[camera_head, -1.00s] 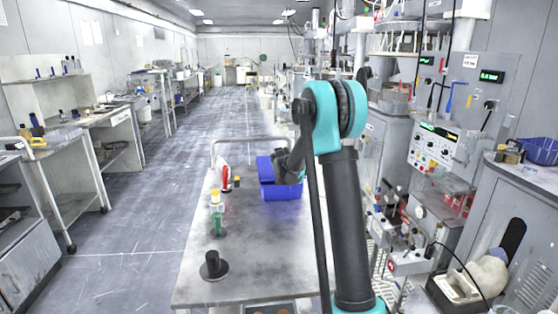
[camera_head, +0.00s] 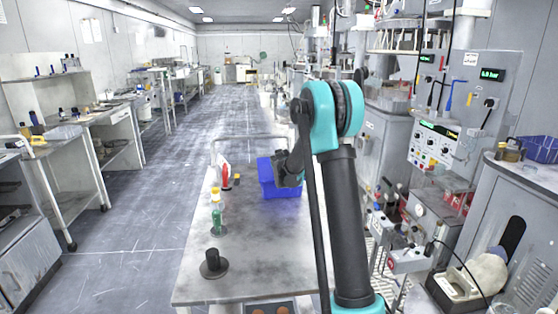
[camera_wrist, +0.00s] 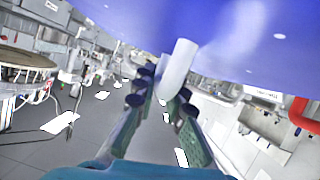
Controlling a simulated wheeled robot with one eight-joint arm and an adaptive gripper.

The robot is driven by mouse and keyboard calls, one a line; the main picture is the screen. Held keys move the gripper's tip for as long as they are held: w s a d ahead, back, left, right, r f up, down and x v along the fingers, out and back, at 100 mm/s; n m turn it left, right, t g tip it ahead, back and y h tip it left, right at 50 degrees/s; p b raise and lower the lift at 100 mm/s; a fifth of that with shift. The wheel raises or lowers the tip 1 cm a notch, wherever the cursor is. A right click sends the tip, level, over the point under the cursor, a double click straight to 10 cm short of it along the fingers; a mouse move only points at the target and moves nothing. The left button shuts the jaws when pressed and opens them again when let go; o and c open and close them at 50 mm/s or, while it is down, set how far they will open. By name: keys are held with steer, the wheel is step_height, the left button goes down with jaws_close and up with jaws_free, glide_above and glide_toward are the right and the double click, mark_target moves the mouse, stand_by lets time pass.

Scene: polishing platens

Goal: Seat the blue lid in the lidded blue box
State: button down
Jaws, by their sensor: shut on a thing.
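The blue box (camera_head: 285,192) stands near the far end of the grey table, partly behind my gripper. In the wrist view the blue lid (camera_wrist: 110,15) fills the top edge, with a white knob (camera_wrist: 178,68) sticking out from it. My gripper (camera_wrist: 163,92) has its two fingers around this knob and is shut on it. In the head view my gripper (camera_head: 288,172) is at the box, and the lid and box blend into one blue shape. Whether the lid rests in the box or hangs slightly above it cannot be told.
A red and white bottle (camera_head: 225,174), a green bottle with a yellow cap (camera_head: 216,214) and a black post on a round base (camera_head: 213,262) stand on the table's left side. The table's (camera_head: 265,250) near middle is clear. Equipment lines the right.

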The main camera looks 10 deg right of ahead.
steer(key=shift+f, duration=0.15)
steer(key=c, duration=1.5)
jaws_free()
steer(key=v, duration=1.2)
